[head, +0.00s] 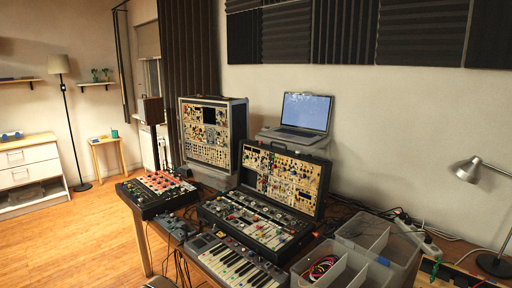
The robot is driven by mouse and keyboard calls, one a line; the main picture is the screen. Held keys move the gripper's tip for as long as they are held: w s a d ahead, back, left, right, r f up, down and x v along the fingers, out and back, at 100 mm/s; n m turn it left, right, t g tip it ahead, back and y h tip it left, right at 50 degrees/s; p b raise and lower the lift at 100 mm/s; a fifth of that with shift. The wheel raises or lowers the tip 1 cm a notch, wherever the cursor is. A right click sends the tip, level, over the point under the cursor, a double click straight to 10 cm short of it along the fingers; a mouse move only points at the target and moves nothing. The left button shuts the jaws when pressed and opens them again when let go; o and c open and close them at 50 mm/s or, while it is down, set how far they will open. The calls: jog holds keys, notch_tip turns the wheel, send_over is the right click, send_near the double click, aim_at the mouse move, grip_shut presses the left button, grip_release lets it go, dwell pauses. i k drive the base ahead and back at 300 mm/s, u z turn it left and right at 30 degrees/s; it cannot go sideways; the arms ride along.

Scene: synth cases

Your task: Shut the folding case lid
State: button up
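A black folding case stands open on the desk near the middle of the head view. Its lid (283,178) is raised, leaning slightly back, and filled with pale synth panels and knobs. Its base (254,221) lies flat in front of the lid and holds more panels and knobs. A second upright case (212,132) with synth panels stands behind it to the left. My gripper is not in view, so I cannot see where it is relative to the lid.
A small keyboard (236,264) lies in front of the case. A clear divided bin (341,268) with coiled cables is at right. A red-and-black mixer (158,190) sits left. A laptop (302,117) stands on a raised stand behind the lid. A lamp (468,171) is far right. Wood floor at left is open.

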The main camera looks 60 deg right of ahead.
aim_at(295, 194)
jog(key=z, duration=0.1)
jog(key=k, duration=0.1)
jog(key=u, duration=0.05)
jog(key=i, duration=2)
jog(key=z, duration=0.75)
jog(key=i, duration=0.6)
jog(key=z, duration=1)
jog(key=i, duration=0.9)
jog(key=z, duration=0.55)
